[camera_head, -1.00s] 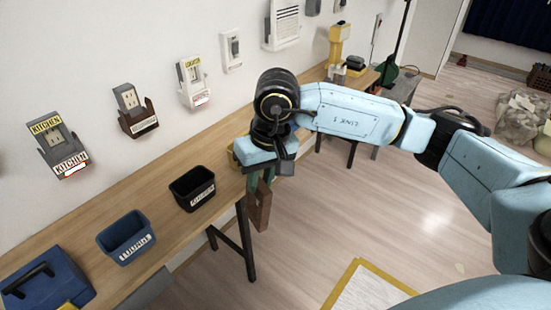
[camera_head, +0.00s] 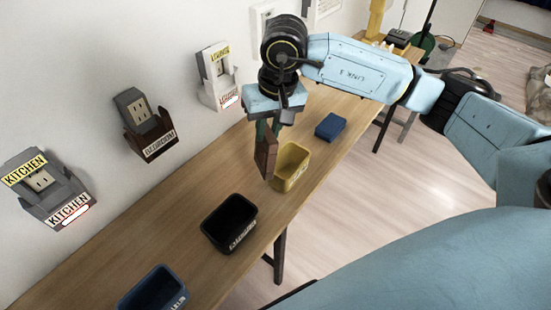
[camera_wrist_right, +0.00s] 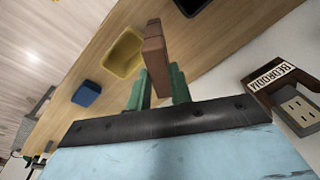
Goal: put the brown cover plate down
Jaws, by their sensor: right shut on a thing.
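My right gripper (camera_head: 265,130) points down and is shut on the brown cover plate (camera_head: 266,157). The plate hangs upright from the green fingers, beside the yellow bin (camera_head: 288,182) in the head view. In the right wrist view the plate (camera_wrist_right: 157,58) stands out beyond the fingertips (camera_wrist_right: 158,88), next to the yellow bin (camera_wrist_right: 122,52). I cannot tell whether its lower end touches the table. My left gripper is not in view.
On the wooden table (camera_head: 190,200) stand a black bin (camera_head: 242,237), a blue bin (camera_head: 172,300) and a blue block (camera_head: 330,126). Wall outlets labelled KITCHEN (camera_head: 45,185) and BEDROOM (camera_head: 146,122), and another outlet (camera_head: 216,75), line the wall. Bare table lies between the bins and the wall.

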